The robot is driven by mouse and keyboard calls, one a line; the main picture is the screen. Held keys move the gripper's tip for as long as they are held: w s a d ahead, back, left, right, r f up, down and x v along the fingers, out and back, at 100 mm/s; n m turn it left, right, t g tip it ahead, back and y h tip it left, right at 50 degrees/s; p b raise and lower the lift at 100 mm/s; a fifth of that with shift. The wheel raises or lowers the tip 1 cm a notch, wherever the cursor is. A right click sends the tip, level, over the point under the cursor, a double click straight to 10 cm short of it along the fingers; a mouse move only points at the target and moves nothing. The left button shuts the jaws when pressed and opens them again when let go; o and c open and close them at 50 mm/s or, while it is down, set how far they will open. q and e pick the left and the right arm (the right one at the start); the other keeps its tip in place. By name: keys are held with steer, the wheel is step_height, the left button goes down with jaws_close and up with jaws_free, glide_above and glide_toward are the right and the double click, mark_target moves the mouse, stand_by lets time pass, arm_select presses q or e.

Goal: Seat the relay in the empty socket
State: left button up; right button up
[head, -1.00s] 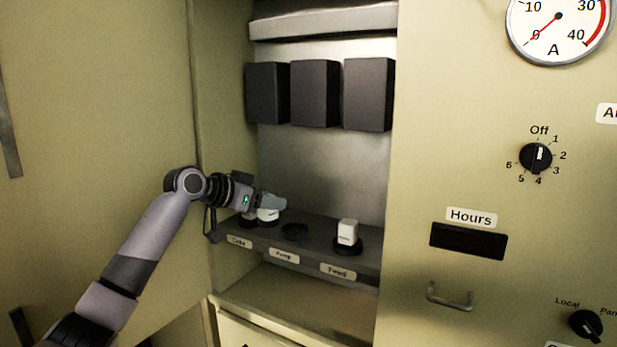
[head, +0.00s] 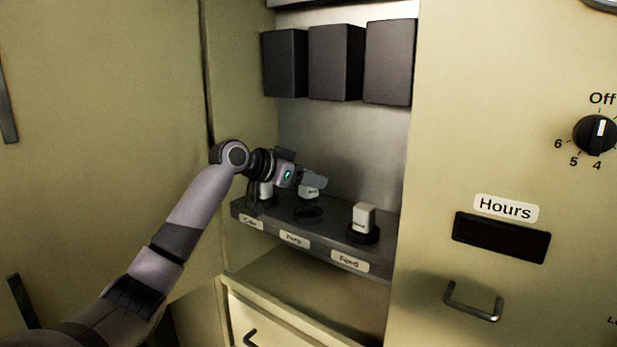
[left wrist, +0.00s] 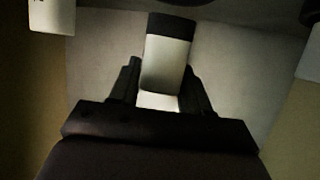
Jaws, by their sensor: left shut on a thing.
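My left gripper (head: 315,182) is shut on a white block-shaped relay (head: 308,193). In the left wrist view, the relay (left wrist: 167,62) sits between the fingers, its dark end pointing away from my palm. In the head view it hangs just above and behind the empty round black socket (head: 308,214), over the label "Pump". I see no contact between them. Another white relay (head: 265,190) stands at the left position, partly hidden by my gripper. A third relay (head: 363,217) stands upright in the "Feed" socket at the right. My right gripper is out of view.
The sockets sit on a dark grey shelf (head: 338,236) inside a recessed cabinet bay. Several dark boxes (head: 336,62) hang on the back wall above. The bay's side walls are close on both sides. An open lower ledge (head: 300,280) lies below.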

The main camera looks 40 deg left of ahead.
mark_target(301, 192)
arm_select(q)
steer(key=shift+f+b, duration=0.9)
steer(key=shift+f, duration=0.5)
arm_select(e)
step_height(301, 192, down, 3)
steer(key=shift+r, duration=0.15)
arm_select(q)
steer(key=shift+r+p, duration=0.1)
steer(key=shift+p, duration=0.4)
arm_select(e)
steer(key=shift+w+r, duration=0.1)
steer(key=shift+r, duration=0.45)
arm_select(q)
steer(key=shift+f+b, duration=0.35)
steer(key=shift+f, duration=0.2)
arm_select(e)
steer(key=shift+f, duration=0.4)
arm_select(q)
steer(key=o, duration=0.8)
steer(key=shift+s, duration=0.1)
